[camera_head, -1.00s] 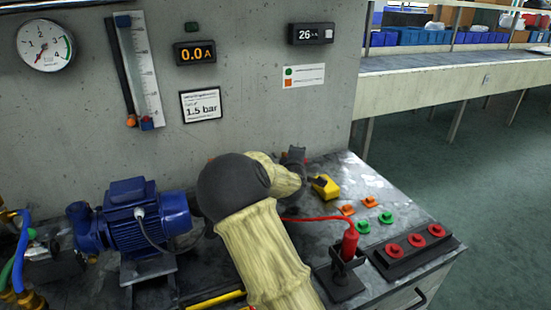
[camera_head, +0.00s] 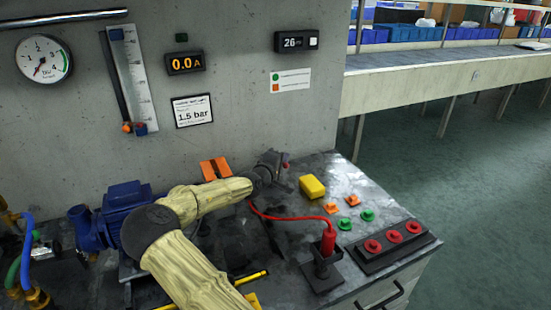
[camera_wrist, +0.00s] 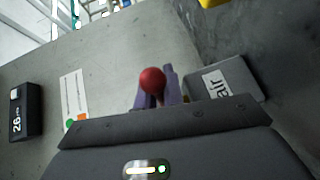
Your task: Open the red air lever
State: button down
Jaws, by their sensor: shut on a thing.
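The red air lever shows in the wrist view as a round red knob (camera_wrist: 152,80) between the two purple fingers of my gripper (camera_wrist: 158,92). The fingers are closed around it. A grey plate marked "air" (camera_wrist: 222,82) is just right of it. The lever's shaft and pivot are mostly hidden by the fingers and gripper body. In the head view my gripper (camera_head: 279,163) is at the back of the bench, close to the wall, and the knob is barely visible there.
A yellow block (camera_head: 312,187), orange and green pieces (camera_head: 345,224), a red-button box (camera_head: 394,248) and a red probe in a black stand (camera_head: 327,245) are on the bench's right. A blue pump motor (camera_head: 120,205) stands left. The gauge (camera_head: 43,59) hangs on the wall.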

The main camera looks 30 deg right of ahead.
jog(key=shift+s+f, duration=0.1)
dwell(0.3)
jog(key=c, duration=1.8)
grip_release()
jog(key=shift+d, duration=0.1)
jog(key=p+v, duration=0.1)
jog(key=v, duration=1.6)
jog(key=shift+a, duration=0.2)
